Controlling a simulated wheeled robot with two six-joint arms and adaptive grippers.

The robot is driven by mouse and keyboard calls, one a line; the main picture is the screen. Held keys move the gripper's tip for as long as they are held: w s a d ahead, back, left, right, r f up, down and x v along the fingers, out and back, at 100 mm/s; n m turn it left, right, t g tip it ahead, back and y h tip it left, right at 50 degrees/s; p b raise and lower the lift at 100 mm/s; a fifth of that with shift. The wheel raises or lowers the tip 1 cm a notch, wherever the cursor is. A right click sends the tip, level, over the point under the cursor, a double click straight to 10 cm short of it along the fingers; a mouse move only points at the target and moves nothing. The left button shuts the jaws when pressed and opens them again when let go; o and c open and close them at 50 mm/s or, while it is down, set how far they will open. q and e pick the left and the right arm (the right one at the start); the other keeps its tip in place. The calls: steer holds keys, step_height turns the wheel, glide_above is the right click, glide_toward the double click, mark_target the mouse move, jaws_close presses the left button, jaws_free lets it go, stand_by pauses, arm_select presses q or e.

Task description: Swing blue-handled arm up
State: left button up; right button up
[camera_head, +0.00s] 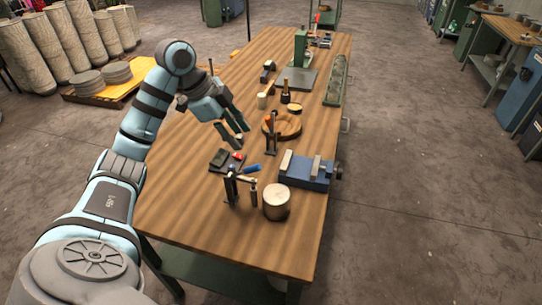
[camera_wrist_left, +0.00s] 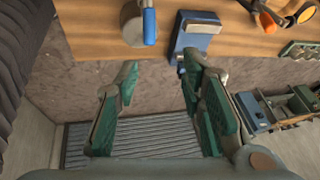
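The blue-handled arm (camera_head: 251,168) is on a small dark clamp stand (camera_head: 231,188) near the front of the wooden table. The arm lies roughly level, its blue grip pointing to the right. In the left wrist view the blue handle (camera_wrist_left: 149,28) shows at the top, in front of a metal cylinder (camera_wrist_left: 132,24). My left gripper (camera_head: 236,134) is above the table, behind the handle and apart from it. Its green-padded fingers are spread with nothing between them, as the left wrist view (camera_wrist_left: 160,72) also shows. My right gripper is not in view.
A wide metal cylinder (camera_head: 276,202) stands to the right of the stand. A blue vise (camera_head: 304,172) is behind it. A round wooden board (camera_head: 287,127) with tools is farther back. The table's front (camera_head: 236,241) is clear.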

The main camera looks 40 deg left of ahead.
arm_select(q)
glide_above(255, 167)
steer(key=s+a, duration=0.1)
steer(key=s, duration=0.2)
step_height(255, 167, down, 6)
steer(key=x, duration=0.2)
steer(key=w+x, duration=0.1)
steer(key=x, duration=0.2)
steer(key=shift+a, duration=0.15)
steer(key=shift+w+f, duration=0.85)
steer(key=shift+f, duration=0.1)
steer(key=shift+s+r, duration=0.15)
steer(key=shift+s, duration=0.25)
steer(key=shift+c, duration=0.3)
steer(key=shift+s, duration=0.1)
steer(key=c, duration=0.7)
jaws_close()
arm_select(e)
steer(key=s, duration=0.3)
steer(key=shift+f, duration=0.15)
